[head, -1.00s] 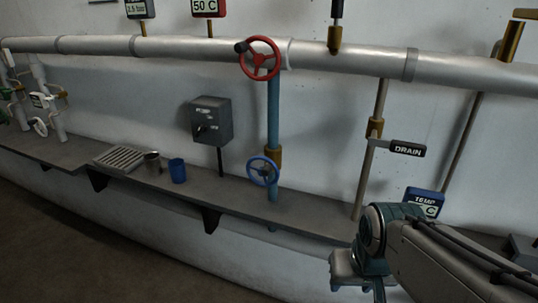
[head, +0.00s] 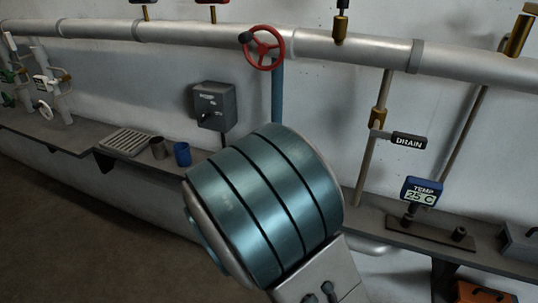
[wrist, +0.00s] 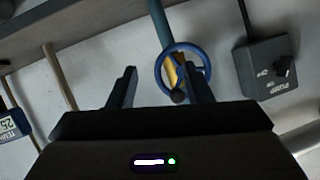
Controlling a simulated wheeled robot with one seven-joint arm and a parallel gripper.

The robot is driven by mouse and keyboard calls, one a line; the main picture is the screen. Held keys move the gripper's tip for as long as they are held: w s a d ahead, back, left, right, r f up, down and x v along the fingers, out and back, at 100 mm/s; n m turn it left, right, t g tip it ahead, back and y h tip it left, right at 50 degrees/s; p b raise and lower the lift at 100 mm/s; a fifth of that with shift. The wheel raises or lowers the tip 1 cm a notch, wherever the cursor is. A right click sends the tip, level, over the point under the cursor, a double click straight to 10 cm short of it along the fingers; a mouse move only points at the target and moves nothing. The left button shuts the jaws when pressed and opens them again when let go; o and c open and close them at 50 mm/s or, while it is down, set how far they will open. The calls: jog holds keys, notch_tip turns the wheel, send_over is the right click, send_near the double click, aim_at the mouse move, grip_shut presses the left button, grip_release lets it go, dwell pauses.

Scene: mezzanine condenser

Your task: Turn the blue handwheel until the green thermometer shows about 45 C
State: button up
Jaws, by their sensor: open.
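In the wrist view, the blue handwheel (wrist: 158,66) is a ring with a dark knob, in front of a brass fitting on a blue pipe. My gripper (wrist: 159,67) is open and empty. The wheel lies beyond it, right of centre, overlapping the right finger in the picture; contact cannot be told. My arm hides the wheel in the head view. No green thermometer can be made out. A blue TEMP display (head: 420,193) reads 25 C; part of it also shows at the wrist view's left edge (wrist: 12,124).
A red handwheel (head: 264,47) sits above on the large pipe (head: 350,48). A grey PUMP switch box (head: 214,105) is on the wall, a DRAIN lever (head: 408,141) at right. A blue cup (head: 182,153) and metal cup (head: 158,148) stand on the ledge (head: 70,141).

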notch_tip(320, 180, up, 5)
jog(key=s+a+m+t+h+p, duration=0.1)
jog(key=s+a+t+h, duration=0.1)
jog(key=a+t+h, duration=0.15)
jog(key=shift+t+h, duration=0.25)
jog(key=shift+t, duration=0.1)
jog(key=x, duration=0.4)
jog(key=p+x, duration=0.1)
jog(key=x, duration=0.4)
jog(key=p+x, duration=0.1)
jog(key=x, duration=0.3)
jog(key=shift+d+f, duration=0.25)
jog(key=shift+d, duration=0.2)
jog(key=c, duration=1)
jog(key=shift+a+r, duration=0.1)
